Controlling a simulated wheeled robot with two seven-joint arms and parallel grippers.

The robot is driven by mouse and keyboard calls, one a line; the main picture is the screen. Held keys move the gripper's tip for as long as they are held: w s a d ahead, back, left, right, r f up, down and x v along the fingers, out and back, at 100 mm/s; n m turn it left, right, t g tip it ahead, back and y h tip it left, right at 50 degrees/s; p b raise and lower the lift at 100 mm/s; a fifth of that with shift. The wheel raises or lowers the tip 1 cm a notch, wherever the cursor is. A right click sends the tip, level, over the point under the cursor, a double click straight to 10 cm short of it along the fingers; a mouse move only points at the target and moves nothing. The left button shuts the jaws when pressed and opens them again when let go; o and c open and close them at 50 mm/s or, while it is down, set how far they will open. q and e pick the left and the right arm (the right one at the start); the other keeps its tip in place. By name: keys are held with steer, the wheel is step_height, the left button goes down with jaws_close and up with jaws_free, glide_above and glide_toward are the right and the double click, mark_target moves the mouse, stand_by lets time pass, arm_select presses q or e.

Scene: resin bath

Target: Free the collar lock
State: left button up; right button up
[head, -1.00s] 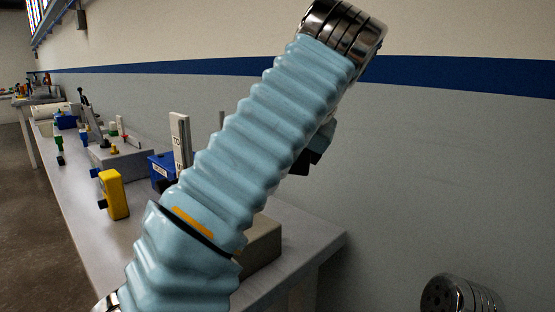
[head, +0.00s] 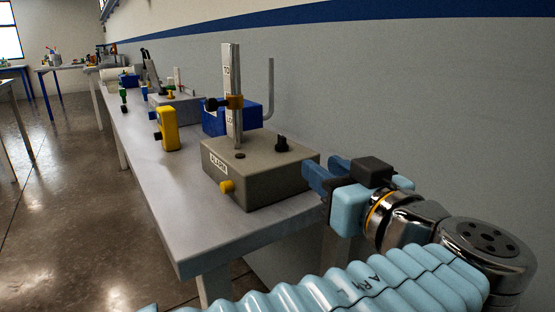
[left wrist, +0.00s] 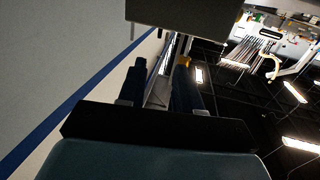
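The grey box (head: 250,172) sits on the bench, with an upright pale scale post (head: 231,75) on it. My right gripper is out of view.
The box has a yellow knob (head: 227,186) in front and a black knob (head: 281,144) on top. A yellow device (head: 168,128) is to the left. The bench front (head: 200,230) is clear.

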mark_target(285, 142)
arm_select(q)
steer(key=p+x, duration=0.3)
steer(key=x, duration=1)
steer(key=shift+w+a+f, duration=0.1)
steer(key=shift+w+a, duration=0.05)
steer(key=shift+w, duration=0.15)
